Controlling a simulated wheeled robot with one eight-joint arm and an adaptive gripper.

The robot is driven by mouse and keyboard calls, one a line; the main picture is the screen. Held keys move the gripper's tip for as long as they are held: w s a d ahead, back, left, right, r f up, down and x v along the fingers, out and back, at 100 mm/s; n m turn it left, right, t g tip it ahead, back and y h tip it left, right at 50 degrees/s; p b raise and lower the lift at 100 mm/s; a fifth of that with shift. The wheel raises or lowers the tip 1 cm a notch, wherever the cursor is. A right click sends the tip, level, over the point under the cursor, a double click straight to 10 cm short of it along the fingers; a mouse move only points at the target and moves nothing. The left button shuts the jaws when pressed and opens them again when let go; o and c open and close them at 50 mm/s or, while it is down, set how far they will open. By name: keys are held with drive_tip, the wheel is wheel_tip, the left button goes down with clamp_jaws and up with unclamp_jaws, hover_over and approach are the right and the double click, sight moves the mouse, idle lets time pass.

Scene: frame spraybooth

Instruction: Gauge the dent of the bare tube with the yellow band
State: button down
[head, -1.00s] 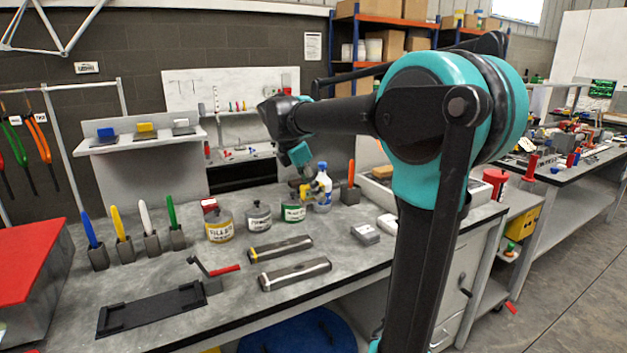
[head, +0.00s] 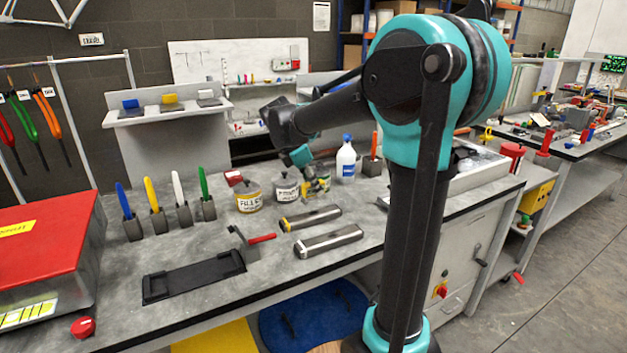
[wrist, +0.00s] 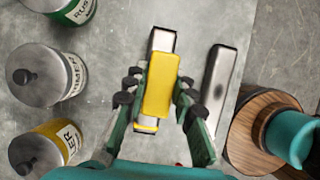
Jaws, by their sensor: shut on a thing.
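My gripper (wrist: 159,88) is shut on a yellow block (wrist: 162,78), which sits between its fingertips in the wrist view. In the head view the gripper (head: 306,170) is above the back of the bench near the pots. The bare tube with the yellow band (head: 312,217) lies on the bench in front of the pots. In the wrist view this tube (wrist: 162,40) is below the held block, which hides its middle; its yellow band shows at the lower end. I cannot see the dent. A second bare tube (head: 328,241) lies beside it, with no yellow band visible.
Labelled pots, including the filler pot (head: 248,196), and a white-blue bottle (head: 346,160) stand behind the tubes. A red-handled clamp (head: 250,242) and black tray (head: 195,277) are left of them. A shelf (head: 150,116) holds blue, yellow and grey pieces.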

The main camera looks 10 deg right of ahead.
sight(314, 198)
drive_tip(key=shift+f, duration=1.75)
drive_tip(key=shift+f, duration=0.6)
drive_tip(key=c, duration=1.2)
unclamp_jaws()
